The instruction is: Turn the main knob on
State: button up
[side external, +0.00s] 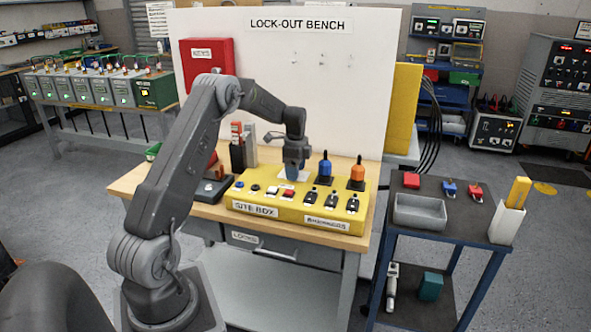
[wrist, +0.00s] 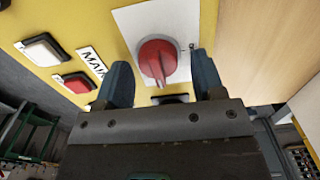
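The main knob (wrist: 157,62) is a red rotary knob on a white plate, on the yellow site box beside a label reading "MAIN". In the wrist view its grip ridge runs roughly up and down the picture. My gripper (wrist: 163,85) is open, with one finger on each side of the knob and visible space between. I cannot tell how far the fingertips are above the plate. In the side view my gripper (side external: 293,168) points down over the back of the site box (side external: 275,214) and hides the knob.
Close by on the box stand a blue knob (side external: 325,168) and an orange knob (side external: 357,172). Several switches and buttons line its front. A white board (side external: 290,80) rises behind the bench. A blue cart (side external: 440,225) with a grey tray stands to the right.

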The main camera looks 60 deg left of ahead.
notch_tip(320, 180, up, 14)
dwell(0.6)
jog(key=shift+f, duration=0.1)
